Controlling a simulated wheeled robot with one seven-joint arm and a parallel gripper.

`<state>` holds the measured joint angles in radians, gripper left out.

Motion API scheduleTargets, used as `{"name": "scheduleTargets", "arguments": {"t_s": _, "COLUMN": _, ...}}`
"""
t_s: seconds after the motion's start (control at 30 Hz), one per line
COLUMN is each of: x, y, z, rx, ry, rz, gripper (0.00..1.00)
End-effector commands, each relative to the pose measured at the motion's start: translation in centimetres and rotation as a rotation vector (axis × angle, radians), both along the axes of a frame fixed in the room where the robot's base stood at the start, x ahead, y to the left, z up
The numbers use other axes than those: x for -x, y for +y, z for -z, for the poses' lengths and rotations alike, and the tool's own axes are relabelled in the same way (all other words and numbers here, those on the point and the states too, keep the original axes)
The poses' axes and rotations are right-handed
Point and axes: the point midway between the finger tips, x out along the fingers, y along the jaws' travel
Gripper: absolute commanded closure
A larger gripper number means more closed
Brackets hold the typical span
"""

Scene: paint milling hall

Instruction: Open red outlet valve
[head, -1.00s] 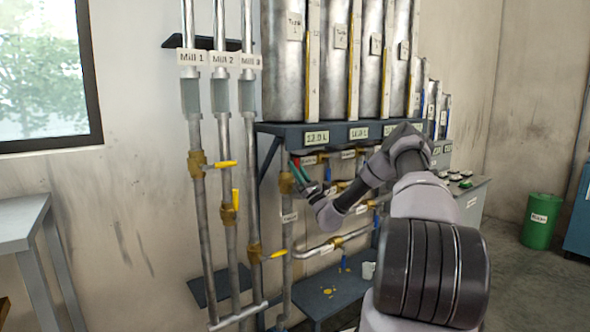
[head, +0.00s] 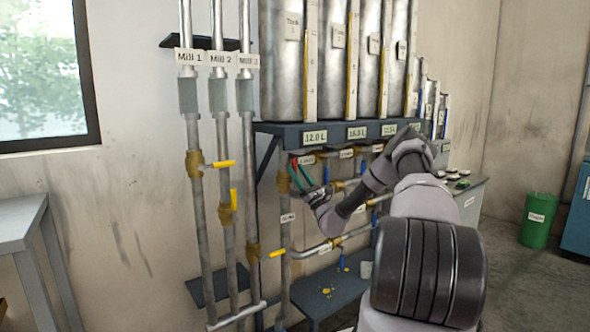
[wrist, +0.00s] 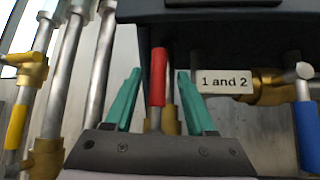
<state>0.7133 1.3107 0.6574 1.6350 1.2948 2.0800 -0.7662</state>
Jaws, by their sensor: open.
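The red valve handle (wrist: 158,76) stands upright between the two green fingers of my gripper (wrist: 158,82) in the wrist view. The fingers are open, one on each side, with gaps to the handle. Brass fittings show behind and below the handle. A bit of the red handle (head: 295,163) shows there beside the green fingers. The handle's lower end is partly hidden by my gripper in the wrist view.
A label reading "1 and 2" (wrist: 225,81) and a blue handle (wrist: 307,135) are to the right. Mill pipes with yellow handles (head: 222,164) stand left. The dark shelf edge (wrist: 220,12) is close above.

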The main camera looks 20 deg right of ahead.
Motion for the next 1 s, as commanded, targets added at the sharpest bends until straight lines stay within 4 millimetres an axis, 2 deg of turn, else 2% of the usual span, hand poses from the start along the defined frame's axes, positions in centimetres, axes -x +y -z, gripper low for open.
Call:
{"name": "scheduleTargets", "arguments": {"t_s": 0.2, "x": 2.8, "y": -1.7, "z": 3.4, "rx": -0.004, "ry": 0.003, "rz": 0.002, "gripper": 0.44}}
{"name": "scheduleTargets", "arguments": {"t_s": 0.4, "x": 4.7, "y": -2.7, "z": 5.5, "rx": -0.003, "ry": 0.003, "rz": 0.002, "gripper": 0.44}}
{"name": "scheduleTargets", "arguments": {"t_s": 0.6, "x": 5.3, "y": -2.9, "z": 6.1, "rx": -0.001, "ry": 0.001, "rz": 0.0, "gripper": 0.44}}
{"name": "scheduleTargets", "arguments": {"t_s": 1.0, "x": 5.3, "y": -2.9, "z": 6.1, "rx": 0.0, "ry": 0.0, "rz": -0.001, "gripper": 0.44}}
